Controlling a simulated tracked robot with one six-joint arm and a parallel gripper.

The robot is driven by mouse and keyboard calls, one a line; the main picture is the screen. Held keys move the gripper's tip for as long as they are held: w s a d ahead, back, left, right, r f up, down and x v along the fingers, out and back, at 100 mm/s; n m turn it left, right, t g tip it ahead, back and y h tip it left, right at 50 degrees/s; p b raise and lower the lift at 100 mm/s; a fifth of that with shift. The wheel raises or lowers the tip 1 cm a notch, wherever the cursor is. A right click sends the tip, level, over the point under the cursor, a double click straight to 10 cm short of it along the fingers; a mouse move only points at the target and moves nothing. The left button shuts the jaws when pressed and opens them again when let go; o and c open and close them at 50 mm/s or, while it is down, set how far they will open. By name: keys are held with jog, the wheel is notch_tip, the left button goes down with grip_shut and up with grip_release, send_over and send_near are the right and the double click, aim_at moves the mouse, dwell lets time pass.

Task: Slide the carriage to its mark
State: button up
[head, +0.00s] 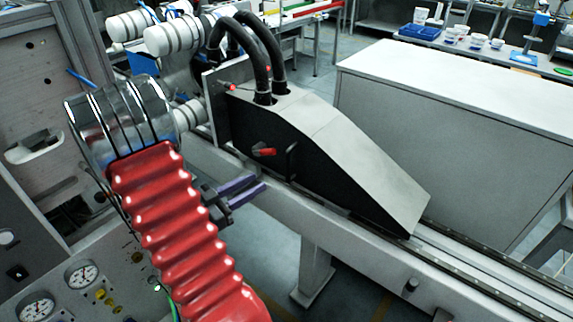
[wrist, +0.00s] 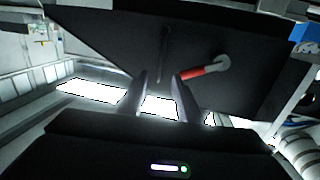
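The carriage (head: 345,150) is a wedge-shaped housing with a grey top and black side, sitting on a long rail (head: 470,262). Its black side also fills the upper wrist view (wrist: 110,40). A slim black upright handle (head: 291,160) stands on that side; in the wrist view the handle (wrist: 163,42) lies beyond the fingertips, roughly in line with the gap. A red lever (head: 264,151) sits beside it, and shows in the wrist view (wrist: 203,70). My gripper (head: 252,187) is open and empty, its purple fingers apart from the handle. I cannot make out the mark.
Two black hoses (head: 262,65) rise from the carriage top. A white cabinet (head: 450,120) stands behind the rail. A small knob (head: 411,285) sits on the rail beam's front. The rail to the right of the carriage looks clear. A gauge panel (head: 85,275) is at lower left.

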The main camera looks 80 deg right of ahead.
send_over(288, 180)
jog(key=shift+w+d, duration=0.1)
jog(key=shift+d, duration=0.25)
dwell(0.6)
jog(key=shift+c, duration=0.5)
grip_shut()
